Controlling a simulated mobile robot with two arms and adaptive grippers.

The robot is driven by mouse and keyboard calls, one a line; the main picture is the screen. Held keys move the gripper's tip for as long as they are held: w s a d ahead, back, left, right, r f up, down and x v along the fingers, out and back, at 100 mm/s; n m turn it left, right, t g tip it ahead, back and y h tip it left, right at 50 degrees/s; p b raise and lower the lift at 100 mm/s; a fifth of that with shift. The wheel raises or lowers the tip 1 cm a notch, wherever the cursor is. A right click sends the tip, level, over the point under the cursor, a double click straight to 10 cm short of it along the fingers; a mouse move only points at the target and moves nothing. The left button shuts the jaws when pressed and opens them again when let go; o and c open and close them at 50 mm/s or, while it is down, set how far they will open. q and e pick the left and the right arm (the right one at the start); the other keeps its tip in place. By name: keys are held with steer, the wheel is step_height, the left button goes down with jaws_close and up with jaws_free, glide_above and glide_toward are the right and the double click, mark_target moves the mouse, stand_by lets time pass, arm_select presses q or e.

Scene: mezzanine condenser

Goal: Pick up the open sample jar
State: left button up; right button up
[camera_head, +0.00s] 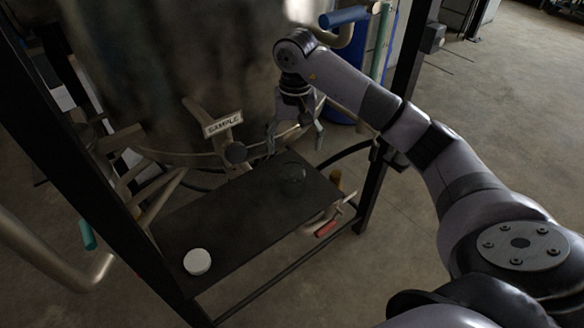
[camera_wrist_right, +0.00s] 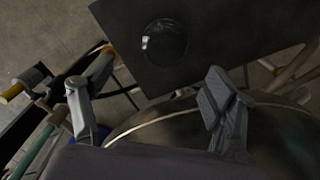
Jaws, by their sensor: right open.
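The open sample jar (camera_head: 292,173) is clear glass and stands on the dark shelf (camera_head: 232,222), near its right end in the head view. In the right wrist view the jar (camera_wrist_right: 164,42) shows from above as a dark round rim on the shelf. A white round lid (camera_head: 197,261) lies near the shelf's front left end. My right gripper (camera_head: 295,132) is open and empty, above and behind the jar, apart from it. In the wrist view its two fingers (camera_wrist_right: 150,100) are spread wide, with the jar beyond them. My left gripper is not in view.
A large metal vessel (camera_head: 170,60) with a SAMPLE sign (camera_head: 223,124) stands behind the shelf. Black frame posts flank the shelf. A red-handled valve (camera_head: 326,228) sits at the shelf's right edge. The shelf between jar and lid is clear.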

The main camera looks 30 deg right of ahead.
mark_target(294, 163)
steer(key=f, duration=0.1)
steer(key=f+p, duration=0.1)
steer(key=f, duration=0.2)
steer(key=shift+s+a, duration=0.25)
steer(key=shift+s, duration=0.1)
steer(key=shift+f, duration=0.45)
steer(key=shift+w+f, duration=0.1)
steer(key=shift+f, duration=0.15)
steer(key=f+p, duration=0.1)
steer(key=f, duration=0.2)
steer(key=f+p, duration=0.1)
steer(key=shift+a+f+p, duration=0.2)
steer(key=shift+a+p, duration=0.05)
steer(key=shift+p, duration=0.1)
steer(key=shift+w+f, duration=0.1)
steer(key=shift+f, duration=0.15)
steer(key=shift+d+f, duration=0.1)
steer(key=shift+f, duration=0.05)
steer(key=shift+c, duration=0.7)
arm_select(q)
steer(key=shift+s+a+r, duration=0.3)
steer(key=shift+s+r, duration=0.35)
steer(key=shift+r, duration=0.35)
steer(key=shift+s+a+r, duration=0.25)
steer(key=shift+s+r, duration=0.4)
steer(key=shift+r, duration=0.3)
arm_select(e)
steer(key=c, duration=1.2)
